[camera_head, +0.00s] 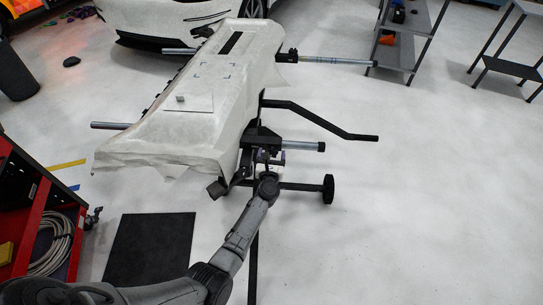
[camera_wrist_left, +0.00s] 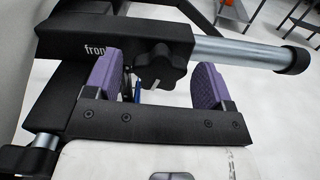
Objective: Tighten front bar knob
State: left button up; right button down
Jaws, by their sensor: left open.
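The front bar knob (camera_wrist_left: 160,67) is a black lobed knob on the side of a black bracket (camera_wrist_left: 95,38) with partly hidden white lettering that starts "fron". My left gripper (camera_wrist_left: 155,88) is open, with one purple-padded finger on each side of the knob. The fingers appear apart from the knob, though contact cannot be told for sure. A silver bar (camera_wrist_left: 240,54) with a black end cap runs right from the bracket. In the head view the bar (camera_head: 303,146) sticks out right of the stand, and my left gripper (camera_head: 268,158) is just below the bracket, small and partly hidden.
A white wrapped panel (camera_head: 200,100) lies on the stand. A black bent handle (camera_head: 325,122) and a wheel (camera_head: 328,188) stick out right. A red tool cart (camera_head: 60,215) stands at the left, and a black mat (camera_head: 150,250) lies on the floor.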

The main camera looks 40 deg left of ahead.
dwell(0.3)
pick_arm(q)
jog(key=c, duration=0.9)
